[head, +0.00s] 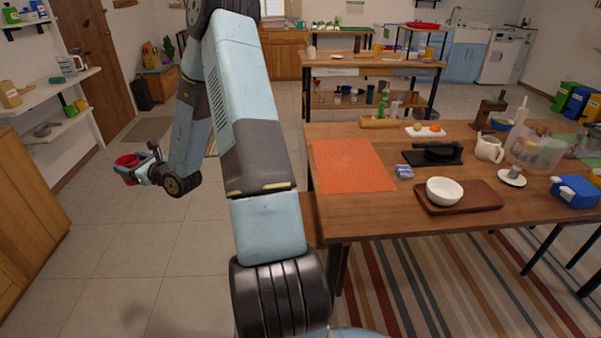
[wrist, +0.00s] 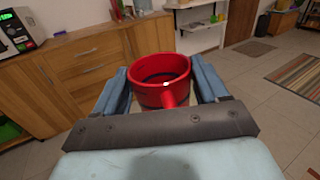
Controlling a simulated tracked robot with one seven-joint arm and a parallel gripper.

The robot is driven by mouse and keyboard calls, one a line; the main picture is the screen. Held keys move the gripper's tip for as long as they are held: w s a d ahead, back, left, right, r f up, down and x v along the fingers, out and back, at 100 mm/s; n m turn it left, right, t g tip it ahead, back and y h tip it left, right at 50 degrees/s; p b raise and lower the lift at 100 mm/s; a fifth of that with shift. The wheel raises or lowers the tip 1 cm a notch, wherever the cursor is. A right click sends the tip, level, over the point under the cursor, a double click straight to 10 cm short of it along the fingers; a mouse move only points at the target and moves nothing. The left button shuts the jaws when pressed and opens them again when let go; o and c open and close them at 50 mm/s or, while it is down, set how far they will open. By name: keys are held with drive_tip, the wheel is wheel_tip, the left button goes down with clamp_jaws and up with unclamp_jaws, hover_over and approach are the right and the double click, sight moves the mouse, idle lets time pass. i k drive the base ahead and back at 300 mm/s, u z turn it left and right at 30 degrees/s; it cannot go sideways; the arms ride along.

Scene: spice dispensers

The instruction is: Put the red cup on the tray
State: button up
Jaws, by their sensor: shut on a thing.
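The red cup (head: 126,163) is at the left of the head view, held in the air over the floor. My gripper (head: 139,171) is shut on it. In the wrist view the red cup (wrist: 147,97) sits upright between the two blue fingers, open top up, its handle toward the wrist camera. Its inside looks dark and empty. A brown wooden tray (head: 487,196) lies on the table at the right of the head view, far from my gripper. A white bowl (head: 444,191) stands on its left part; its right part is bare.
A wooden cabinet (wrist: 90,72) and a wall shelf (head: 48,88) are near my gripper. Open floor lies between there and the table.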

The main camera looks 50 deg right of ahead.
sight(482, 198)
drive_tip(key=z, duration=0.05)
drive_tip(key=k, duration=0.85)
drive_tip(key=u, duration=2.35)
drive_tip(key=i, duration=0.1)
drive_tip(key=z, duration=3.15)
